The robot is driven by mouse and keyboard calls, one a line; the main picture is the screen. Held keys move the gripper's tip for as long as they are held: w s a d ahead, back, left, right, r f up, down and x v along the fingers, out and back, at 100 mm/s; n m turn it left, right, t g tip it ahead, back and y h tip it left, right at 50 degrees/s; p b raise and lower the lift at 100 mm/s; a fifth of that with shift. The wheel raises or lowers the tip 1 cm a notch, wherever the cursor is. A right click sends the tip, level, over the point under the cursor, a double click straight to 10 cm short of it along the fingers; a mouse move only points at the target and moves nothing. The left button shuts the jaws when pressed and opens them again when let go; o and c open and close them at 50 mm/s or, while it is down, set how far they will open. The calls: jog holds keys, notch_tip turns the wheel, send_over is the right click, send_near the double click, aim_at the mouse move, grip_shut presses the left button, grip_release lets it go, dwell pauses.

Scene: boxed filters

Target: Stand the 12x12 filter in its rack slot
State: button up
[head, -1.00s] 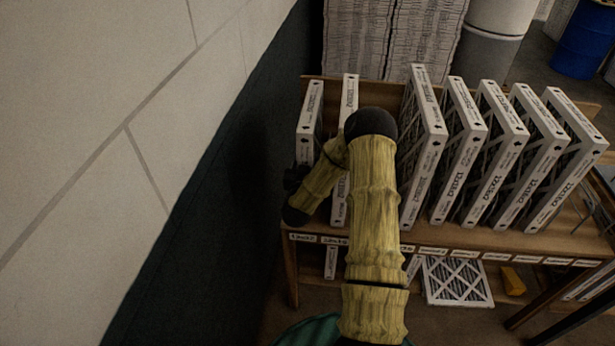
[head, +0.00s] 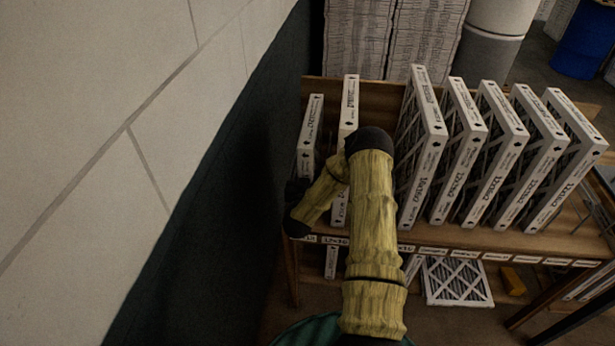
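The leftmost white-framed filter (head: 311,125), which I take for the 12x12 filter, stands nearly upright at the left end of the wooden rack (head: 470,238). Its printed label is too small to read surely. My gripper (head: 299,187) is dark and partly hidden by my yellow arm, at the lower front edge of this filter. The fingertips do not show clearly, but the filter has moved together with the gripper, so it appears held. The filter's bottom and the leftmost slot are hidden behind my wrist.
A taller filter (head: 347,110) stands close to the right, partly behind my arm. Several more filters stand farther right, such as one large filter (head: 424,150). A wall (head: 130,130) runs close on the left.

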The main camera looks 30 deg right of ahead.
jog(key=shift+f, duration=0.15)
jog(key=o, duration=1.3)
jog(key=shift+o, duration=0.2)
jog(key=b+v, duration=0.2)
jog(key=v, duration=1)
